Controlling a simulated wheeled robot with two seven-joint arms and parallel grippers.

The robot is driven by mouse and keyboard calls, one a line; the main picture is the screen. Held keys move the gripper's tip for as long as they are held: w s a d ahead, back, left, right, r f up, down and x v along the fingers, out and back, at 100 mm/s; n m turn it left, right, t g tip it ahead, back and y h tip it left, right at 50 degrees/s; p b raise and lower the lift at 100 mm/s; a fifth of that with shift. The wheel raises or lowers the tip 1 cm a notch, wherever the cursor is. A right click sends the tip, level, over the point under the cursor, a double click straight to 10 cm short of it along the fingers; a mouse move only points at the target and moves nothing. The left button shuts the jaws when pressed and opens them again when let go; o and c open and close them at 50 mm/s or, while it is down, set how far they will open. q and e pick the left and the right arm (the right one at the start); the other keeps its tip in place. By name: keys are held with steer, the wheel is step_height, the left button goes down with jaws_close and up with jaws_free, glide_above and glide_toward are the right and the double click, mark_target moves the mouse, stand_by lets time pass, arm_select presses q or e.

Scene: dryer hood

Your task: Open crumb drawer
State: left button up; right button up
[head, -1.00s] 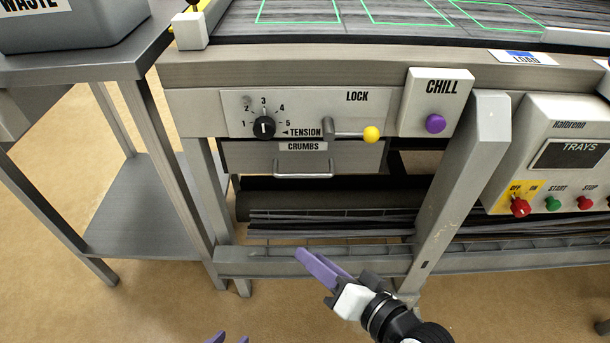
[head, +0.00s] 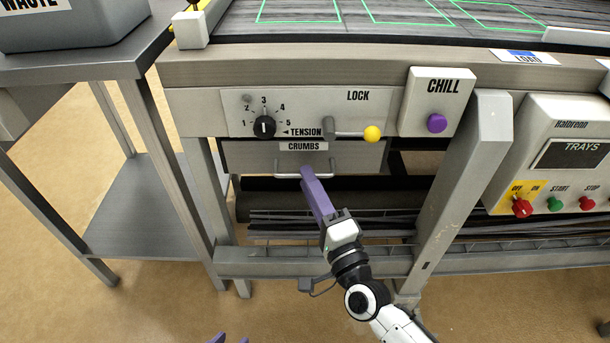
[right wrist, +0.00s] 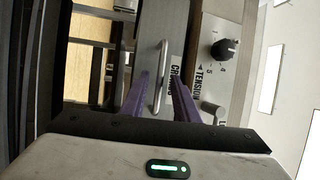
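The crumb drawer (head: 262,156) has a grey front labelled CRUMBS and a horizontal bar handle (head: 287,175). It sits under the panel with the tension dial and looks shut. My right gripper (head: 307,172) has its purple fingers at the handle in the head view. In the right wrist view the fingers (right wrist: 160,88) are apart, one on each side of the handle (right wrist: 161,75), with gaps visible. The drawer label is partly hidden by a finger there. Only the purple fingertips of my left gripper (head: 228,338) show at the bottom edge of the head view.
Above the drawer are the tension dial (head: 264,127) and the lock lever with a yellow knob (head: 372,134). The purple CHILL button (head: 436,123) and a slanted grey post (head: 462,190) stand to the right. A steel side table (head: 135,205) stands at left. Floor in front is clear.

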steer(key=shift+x, duration=1.35)
jaws_close()
steer(key=shift+s, duration=0.1)
